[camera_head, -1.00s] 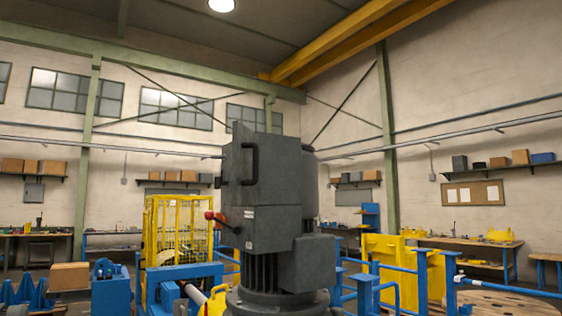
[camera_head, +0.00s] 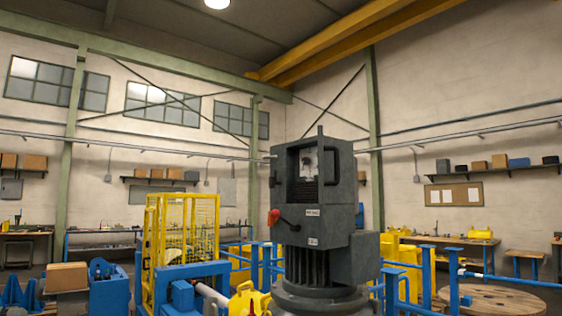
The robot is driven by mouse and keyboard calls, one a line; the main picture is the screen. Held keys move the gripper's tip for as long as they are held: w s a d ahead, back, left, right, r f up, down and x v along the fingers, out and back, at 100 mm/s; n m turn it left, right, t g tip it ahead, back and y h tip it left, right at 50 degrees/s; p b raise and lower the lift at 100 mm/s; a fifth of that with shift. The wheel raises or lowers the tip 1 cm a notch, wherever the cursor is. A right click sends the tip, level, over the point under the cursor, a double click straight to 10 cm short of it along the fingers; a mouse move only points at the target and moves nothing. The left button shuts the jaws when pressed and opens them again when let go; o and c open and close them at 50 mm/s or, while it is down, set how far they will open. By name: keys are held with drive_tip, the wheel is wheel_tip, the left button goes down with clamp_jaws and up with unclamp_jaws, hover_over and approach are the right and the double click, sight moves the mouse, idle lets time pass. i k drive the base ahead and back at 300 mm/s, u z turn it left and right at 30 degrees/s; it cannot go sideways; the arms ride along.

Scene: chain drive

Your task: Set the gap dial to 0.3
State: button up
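A tall dark grey machine head (camera_head: 350,215) stands on a round base right of the middle. A recess in its upper front holds a small pale plate with a dark mark (camera_head: 308,164); it is too small to read, and I cannot tell whether it is the gap dial. No marking of 0.3 can be read. A lever with a red knob (camera_head: 274,216) sticks out to the left below the recess. Small white labels (camera_head: 312,212) sit on the front. My gripper is not in view.
A yellow mesh cage (camera_head: 180,232) stands at the left behind blue machinery (camera_head: 185,292). Blue rails (camera_head: 430,275) and a wooden reel (camera_head: 490,298) lie to the right. A cardboard box (camera_head: 66,277) is at the far left. Workbenches line the walls.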

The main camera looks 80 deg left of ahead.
sight(304, 160)
drive_tip(key=u, duration=2.25)
drive_tip(key=k, duration=1.25)
drive_tip(key=u, duration=0.7)
drive_tip(key=i, duration=1.8)
drive_tip(key=z, duration=0.8)
drive_tip(key=i, duration=0.25)
drive_tip(key=z, duration=0.2)
